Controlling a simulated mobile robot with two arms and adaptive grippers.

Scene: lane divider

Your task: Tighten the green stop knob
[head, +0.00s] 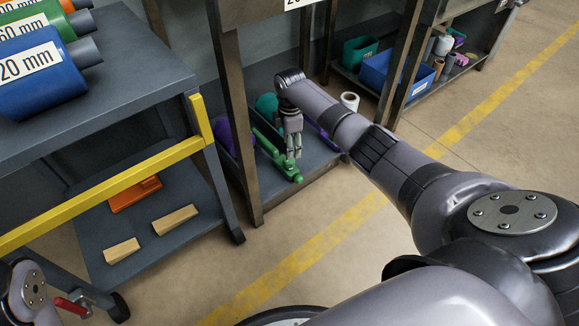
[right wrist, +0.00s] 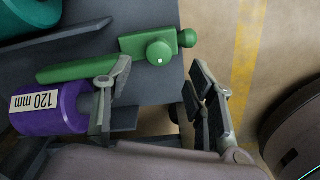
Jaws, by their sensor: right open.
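The green stop knob (right wrist: 159,54) is a round knob with a small white mark on its face, in the upper middle of the right wrist view. It sits on a green block with a long green bar (right wrist: 75,70) running left along the shelf edge. In the head view the green stop assembly (head: 284,163) shows small on the low shelf. My right gripper (right wrist: 160,76) is open and empty, its two fingers apart on either side just below the knob in the wrist view. In the head view the right gripper (head: 293,150) points down over the green assembly.
A purple roll labelled 120 mm (right wrist: 45,108) lies left of the gripper in the wrist view. A rack post (head: 240,130) and a cart with a yellow rail (head: 110,192) stand left. A white roll (head: 349,101) is behind my right arm. Floor in front is clear.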

